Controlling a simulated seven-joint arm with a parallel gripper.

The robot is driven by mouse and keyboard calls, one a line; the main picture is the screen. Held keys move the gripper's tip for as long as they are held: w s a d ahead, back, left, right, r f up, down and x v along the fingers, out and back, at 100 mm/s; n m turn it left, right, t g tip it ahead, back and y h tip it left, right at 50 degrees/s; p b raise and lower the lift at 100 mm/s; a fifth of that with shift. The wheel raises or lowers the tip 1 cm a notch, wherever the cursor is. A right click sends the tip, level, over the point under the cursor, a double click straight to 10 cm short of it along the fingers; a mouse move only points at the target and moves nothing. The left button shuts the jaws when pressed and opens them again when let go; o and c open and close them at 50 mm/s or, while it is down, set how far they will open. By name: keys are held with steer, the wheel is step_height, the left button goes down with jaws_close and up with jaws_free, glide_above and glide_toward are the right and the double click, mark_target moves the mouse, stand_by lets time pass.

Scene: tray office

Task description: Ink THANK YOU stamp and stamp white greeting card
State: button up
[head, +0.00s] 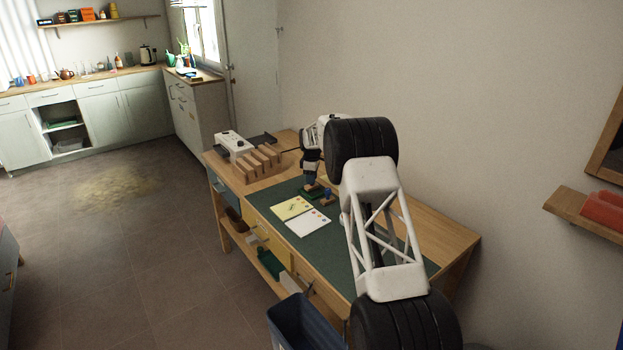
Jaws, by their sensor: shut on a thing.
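My gripper (312,183) points down over the far part of the green desk mat. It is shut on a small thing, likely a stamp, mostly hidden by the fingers. A small dark green pad-like item with some red (313,190) lies right under it; whether they touch cannot be told. A stamp with a blue top (327,193) stands just to the right. The white card (308,222) lies flat on the mat, nearer than the gripper, with small coloured marks on it. No stamp lettering can be read.
A yellow card (292,208) lies beside the white one. A wooden slotted rack (259,164) and a white device (235,145) stand at the desk's far left. The near green mat (327,255) is clear. A dark blue bin (300,322) stands below the front edge.

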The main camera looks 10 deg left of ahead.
steer(key=shift+f, duration=0.45)
stand_by(1.0)
steer(key=shift+r, duration=0.15)
steer(key=shift+r, duration=3.4)
steer(key=shift+s, duration=0.15)
steer(key=s+d, duration=0.1)
steer(key=s, duration=1.9)
steer(key=shift+s+d+f, duration=0.25)
steer(key=shift+d+f, duration=0.05)
steer(key=shift+f, duration=0.05)
steer(key=shift+f, duration=0.15)
